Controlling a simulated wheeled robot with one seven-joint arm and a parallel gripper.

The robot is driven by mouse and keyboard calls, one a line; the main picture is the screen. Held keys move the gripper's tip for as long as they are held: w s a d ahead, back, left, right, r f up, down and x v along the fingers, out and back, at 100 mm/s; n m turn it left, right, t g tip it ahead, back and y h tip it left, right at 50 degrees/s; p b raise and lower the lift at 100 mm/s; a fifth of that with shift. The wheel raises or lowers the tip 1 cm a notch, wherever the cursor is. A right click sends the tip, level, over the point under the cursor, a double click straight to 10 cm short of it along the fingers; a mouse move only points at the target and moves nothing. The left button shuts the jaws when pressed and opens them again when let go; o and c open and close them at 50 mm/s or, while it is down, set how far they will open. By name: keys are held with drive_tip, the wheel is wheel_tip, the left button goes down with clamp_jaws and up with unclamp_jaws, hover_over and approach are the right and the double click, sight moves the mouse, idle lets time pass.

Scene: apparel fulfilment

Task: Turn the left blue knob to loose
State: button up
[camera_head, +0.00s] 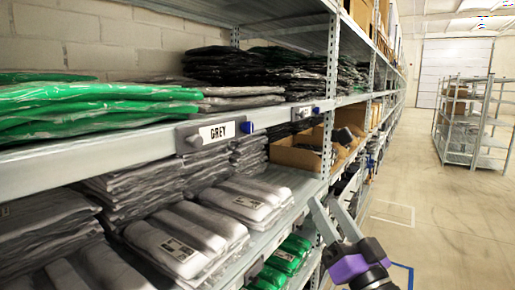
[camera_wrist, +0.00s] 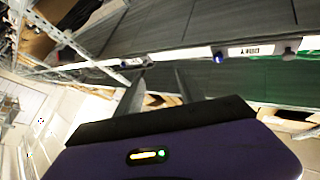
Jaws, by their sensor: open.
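The left blue knob (camera_head: 247,127) sits at the right end of the grey holder with the "GREY" label (camera_head: 216,132), on the front edge of the shelf. In the wrist view the blue knob (camera_wrist: 219,56) is right of the fingertips, beside the upside-down label (camera_wrist: 250,50). A second blue knob (camera_head: 316,109) is at a smaller label holder (camera_head: 303,111) farther along the shelf. My gripper (camera_head: 325,202) is open and empty, below and right of the left knob in the head view, touching neither knob. In the wrist view my gripper (camera_wrist: 159,74) shows two spread fingers.
Grey bagged garments (camera_head: 190,240) fill the lower shelf. The aisle (camera_head: 430,225) at right is clear, with a wire cart (camera_head: 472,120) farther back.

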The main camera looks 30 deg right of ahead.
drive_tip(key=w+r+n+t+y, duration=0.1)
drive_tip(key=w+r+n+y, duration=0.15)
drive_tip(key=r, duration=0.35)
drive_tip(key=w+r+n+y, duration=0.1)
drive_tip(key=r+n+y, duration=0.1)
drive_tip(key=r+y, duration=0.35)
drive_tip(key=n+g+y, duration=0.3)
drive_tip(key=n+y, duration=0.2)
approach(251, 129)
drive_tip(key=shift+m, duration=0.25)
drive_tip(key=p+x, duration=0.2)
drive_tip(key=x, duration=0.6)
drive_tip(key=shift+w, duration=0.1)
clamp_jaws()
